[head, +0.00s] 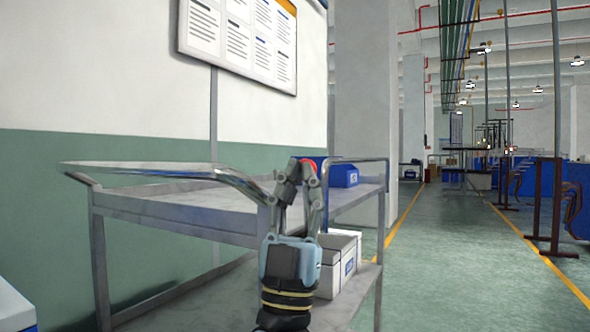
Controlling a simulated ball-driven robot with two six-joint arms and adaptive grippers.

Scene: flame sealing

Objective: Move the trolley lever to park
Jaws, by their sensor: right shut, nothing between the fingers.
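The trolley (160,207) is a grey metal cart with an upper shelf, a lower shelf and a bent tube handle (180,166), standing beside the wall. My right gripper (301,172) points up in front of the trolley's near corner, its fingers closed together with nothing held. A small red rounded piece (310,163) shows right at the fingertips; it may be the lever's knob, but the fingers hide most of it. I cannot tell whether they touch it. The lever's shaft and its park mark are not visible. My left gripper is out of view.
A blue box (343,176) sits on the upper shelf behind the gripper. A white box (338,262) sits on the lower shelf. A notice board (240,40) hangs on the wall. The aisle (450,260) to the right is clear, with brown racks (556,205) beyond it.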

